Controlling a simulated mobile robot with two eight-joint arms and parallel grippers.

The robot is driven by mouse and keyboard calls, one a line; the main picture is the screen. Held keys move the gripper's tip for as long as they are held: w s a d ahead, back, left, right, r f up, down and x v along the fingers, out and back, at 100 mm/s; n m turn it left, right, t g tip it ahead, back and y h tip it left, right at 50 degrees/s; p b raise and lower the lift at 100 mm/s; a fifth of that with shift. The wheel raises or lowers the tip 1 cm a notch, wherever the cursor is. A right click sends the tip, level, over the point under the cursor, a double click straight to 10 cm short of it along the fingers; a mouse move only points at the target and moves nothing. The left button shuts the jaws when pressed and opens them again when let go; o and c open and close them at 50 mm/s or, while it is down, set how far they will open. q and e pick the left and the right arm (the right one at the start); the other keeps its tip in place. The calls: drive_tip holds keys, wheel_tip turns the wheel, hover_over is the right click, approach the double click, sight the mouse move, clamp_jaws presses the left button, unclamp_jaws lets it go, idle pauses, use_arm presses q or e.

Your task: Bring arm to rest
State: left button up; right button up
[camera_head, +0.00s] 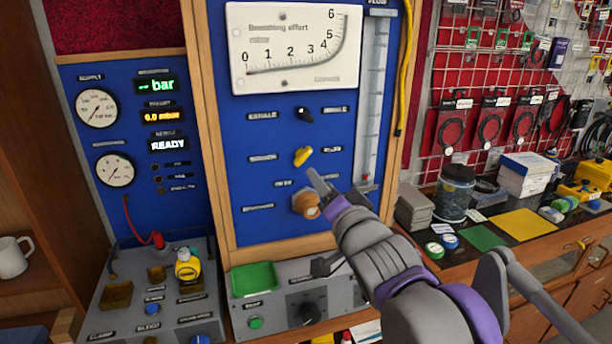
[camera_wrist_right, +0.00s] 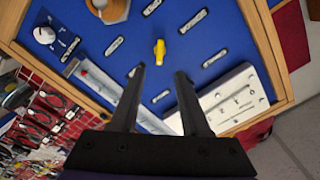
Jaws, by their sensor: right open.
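My right arm reaches in from the lower right in the head view. Its right gripper (camera_head: 319,222) is in front of the blue test panel (camera_head: 255,190), close to the round brass-coloured knob (camera_head: 307,204). In the right wrist view the two black fingers of the right gripper (camera_wrist_right: 161,71) are apart with nothing between them. A yellow knob (camera_wrist_right: 159,52) shows just past the fingertips, and it is also on the panel in the head view (camera_head: 303,156). The brass-coloured knob (camera_wrist_right: 110,10) is at the top of the wrist view. My left gripper is not in view.
Below the panel stands a grey control box with a green tray (camera_head: 255,279). A second box (camera_head: 150,300) stands left of it, holding a yellow-capped item (camera_head: 187,265). A jar (camera_head: 454,194) stands on the bench at right. The wooden frame (camera_head: 393,100) edges the panel.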

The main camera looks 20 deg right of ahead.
drive_tip(key=s+d+f+n+g+h+p, duration=0.1)
drive_tip(key=s+f+n+g, duration=0.3)
drive_tip(key=f, duration=0.7)
drive_tip(key=s+d+f+g+h, duration=0.1)
drive_tip(key=s+f+g, duration=0.2)
drive_tip(key=s+f, duration=0.55)
drive_tip(key=s+a+f+n+g, duration=0.1)
drive_tip(key=s+f+n+g, duration=0.1)
drive_tip(key=s+f, duration=0.3)
drive_tip(key=s+a+f+n+g+y+p, duration=0.1)
drive_tip(key=s+f, duration=0.5)
drive_tip(key=f, duration=0.6)
drive_tip(key=n+g, duration=0.1)
drive_tip(key=g, duration=0.1)
drive_tip(key=shift+s+f+n+g, duration=0.25)
drive_tip(key=shift+s+n+g, duration=0.05)
drive_tip(key=shift+n, duration=0.1)
drive_tip(key=shift+d, duration=0.1)
